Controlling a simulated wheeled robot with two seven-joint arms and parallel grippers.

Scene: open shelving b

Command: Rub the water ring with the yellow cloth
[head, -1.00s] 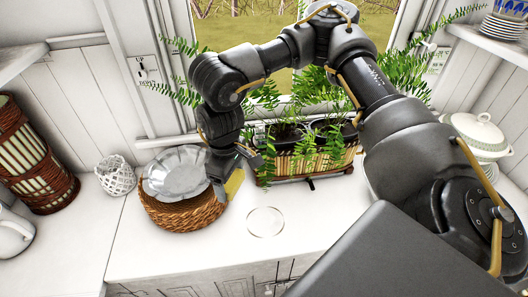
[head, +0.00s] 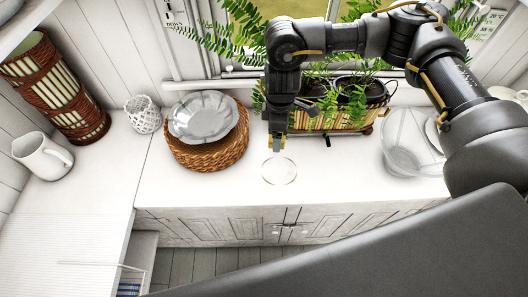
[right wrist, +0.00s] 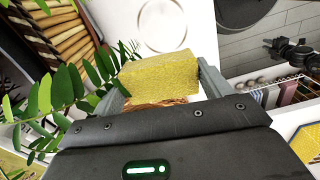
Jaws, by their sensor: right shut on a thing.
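The water ring (head: 279,170) is a thin pale brown circle on the white counter, near its front edge. It also shows in the right wrist view (right wrist: 163,24), just beyond the cloth. The yellow cloth (right wrist: 160,77) looks like a thick folded block between the fingers of my right gripper (right wrist: 158,88). In the head view my right gripper (head: 275,146) points down at the far side of the ring, shut on the cloth, which is mostly hidden there. I cannot tell whether the cloth touches the counter. My left gripper is out of view.
A wicker basket (head: 207,157) with a silver dish (head: 203,116) stands left of the ring. A planter with ferns (head: 358,125) stands behind, and a clear glass bowl (head: 405,160) to the right. A white pitcher (head: 42,157) is far left. Counter around the ring is clear.

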